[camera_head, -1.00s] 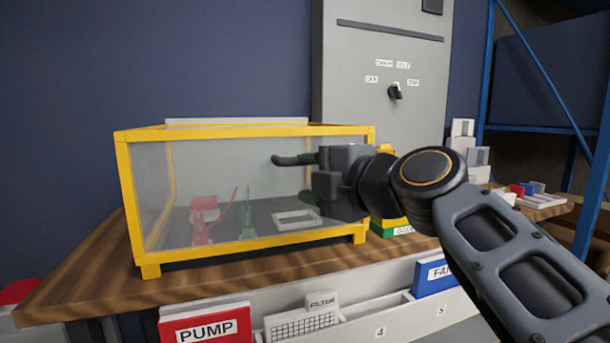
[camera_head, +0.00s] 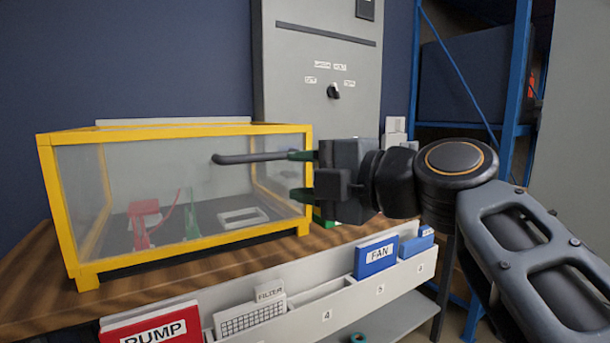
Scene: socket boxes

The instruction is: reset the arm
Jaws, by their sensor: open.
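My gripper (camera_head: 299,176) is open and empty, with two green-tipped fingers, one above the other, pointing left. It is held in front of the right end of a clear case (camera_head: 180,248) with a yellow frame. A dark horizontal bar (camera_head: 240,158) shows against the case front, with its right end by the upper fingertip. I cannot tell whether they touch. My arm extends from the gripper to the lower right, bent at a round joint. Inside the case are a red part (camera_head: 145,220), a green part (camera_head: 192,215) and a pale frame (camera_head: 243,218).
The case stands on a wooden bench (camera_head: 28,270). Below is a white rack (camera_head: 335,310) with PUMP (camera_head: 150,325), FILTER (camera_head: 255,312) and FAN (camera_head: 376,257) boxes. A grey cabinet (camera_head: 290,80) with a rotary switch (camera_head: 334,91) stands behind. Blue shelving (camera_head: 520,70) is at the right.

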